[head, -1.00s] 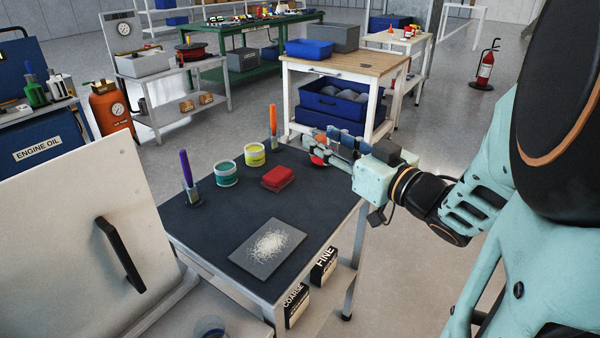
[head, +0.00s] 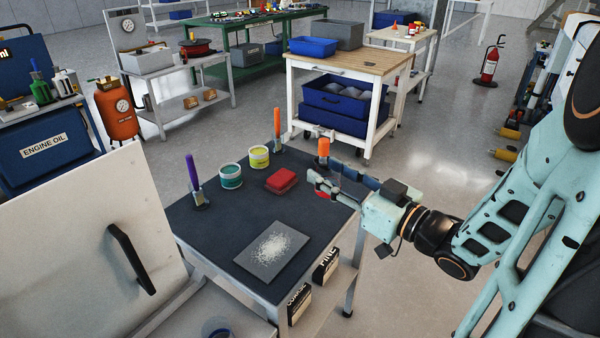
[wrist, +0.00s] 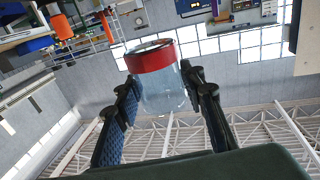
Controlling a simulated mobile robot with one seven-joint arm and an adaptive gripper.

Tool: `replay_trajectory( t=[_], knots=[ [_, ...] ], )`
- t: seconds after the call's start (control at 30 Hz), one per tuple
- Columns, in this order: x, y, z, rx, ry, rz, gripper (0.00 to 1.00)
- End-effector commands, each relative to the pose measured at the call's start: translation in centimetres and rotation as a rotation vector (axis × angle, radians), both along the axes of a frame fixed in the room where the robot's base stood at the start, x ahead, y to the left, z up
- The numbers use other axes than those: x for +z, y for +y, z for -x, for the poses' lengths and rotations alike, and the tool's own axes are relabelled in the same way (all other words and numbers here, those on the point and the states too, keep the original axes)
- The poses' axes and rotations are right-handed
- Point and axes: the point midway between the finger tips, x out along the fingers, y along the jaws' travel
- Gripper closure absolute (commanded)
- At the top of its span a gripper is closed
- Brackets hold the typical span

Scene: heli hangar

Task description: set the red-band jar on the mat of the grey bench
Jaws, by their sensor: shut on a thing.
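In the wrist view the red-band jar (wrist: 160,88), clear with a red band round one end, sits between the two fingers of my gripper (wrist: 165,100), which is shut on it. That view is upside down, so the banded end seems to point downward. In the head view my gripper (head: 330,187) is over the right back part of the grey bench (head: 350,238). A bit of red shows at its fingertips; the fingers hide the rest of the jar. The bench has a dark mat-like top (head: 225,225) and a grey square sheet (head: 292,238) with white shavings.
On the bench are a red block (head: 281,181), a teal tin (head: 231,177), a yellow tin (head: 259,157), a purple-handled brush (head: 195,182) and orange-handled tools (head: 277,125). A pale panel (head: 80,235) rises at left.

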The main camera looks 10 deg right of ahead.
Motion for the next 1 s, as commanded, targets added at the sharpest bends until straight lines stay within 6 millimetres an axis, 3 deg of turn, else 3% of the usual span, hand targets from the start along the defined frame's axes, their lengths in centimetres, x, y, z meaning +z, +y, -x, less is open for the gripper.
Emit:
replay_trajectory(
  t=[0.27, 0.47, 0.7, 1.0],
  knots=[
    [-0.2, 0.5, -0.5, 0.004, 0.006, -0.001, 0.93],
    [-2.0, 1.1, -3.1, 0.006, 0.004, 0.000, 0.93],
    [-4.3, 2.1, -7.6, 0.006, 0.003, -0.001, 0.93],
    [-8.2, 2.6, -10.8, 0.003, 0.004, 0.000, 0.93]
  ],
)
